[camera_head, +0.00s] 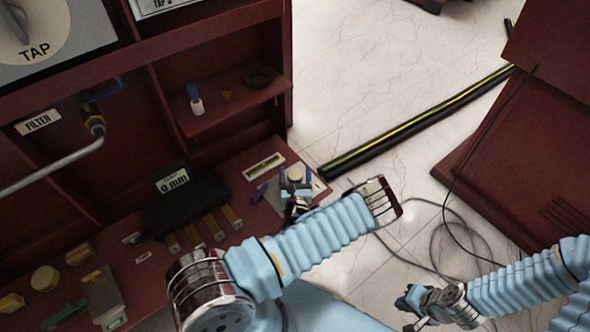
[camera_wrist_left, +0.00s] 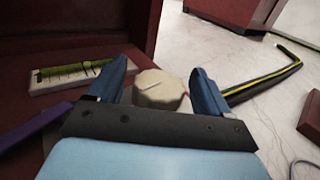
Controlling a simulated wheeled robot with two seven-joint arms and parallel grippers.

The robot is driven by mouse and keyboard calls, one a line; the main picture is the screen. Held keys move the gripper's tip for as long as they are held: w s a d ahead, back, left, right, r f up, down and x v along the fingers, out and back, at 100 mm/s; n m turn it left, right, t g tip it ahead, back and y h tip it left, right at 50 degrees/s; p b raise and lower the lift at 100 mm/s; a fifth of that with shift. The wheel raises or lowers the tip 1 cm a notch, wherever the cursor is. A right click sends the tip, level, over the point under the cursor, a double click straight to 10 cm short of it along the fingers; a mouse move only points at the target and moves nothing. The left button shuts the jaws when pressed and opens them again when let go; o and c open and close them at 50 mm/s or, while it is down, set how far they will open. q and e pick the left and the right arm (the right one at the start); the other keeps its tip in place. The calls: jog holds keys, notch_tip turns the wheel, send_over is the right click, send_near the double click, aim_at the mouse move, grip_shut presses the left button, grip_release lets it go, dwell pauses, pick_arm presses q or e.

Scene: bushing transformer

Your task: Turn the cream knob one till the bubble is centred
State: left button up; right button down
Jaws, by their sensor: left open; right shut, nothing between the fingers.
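The cream knob (camera_wrist_left: 158,90) is a round fluted knob with a line mark on top, near the right end of the red bench. It also shows in the head view (camera_head: 296,172), partly hidden by my gripper. My left gripper (camera_wrist_left: 156,85) is open, its two blue fingers on either side of the knob with gaps visible; I cannot tell if either touches. A level vial (camera_wrist_left: 72,72) with green liquid lies left of the knob, also in the head view (camera_head: 264,166); its bubble is too small to tell. My right gripper (camera_head: 410,302) is shut and empty, low over the floor.
A purple piece (camera_head: 258,194) lies left of the knob. A black block (camera_head: 186,203) with a "0 mm" label and several yellow strips stands further left. A shelf (camera_head: 236,105) with small items is above. A black-yellow strip (camera_head: 420,120) crosses the floor.

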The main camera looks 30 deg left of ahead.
pick_arm(q)
jog(key=v, duration=1.2)
jog(key=shift+s+p, duration=0.1)
jog(key=shift+p, duration=0.3)
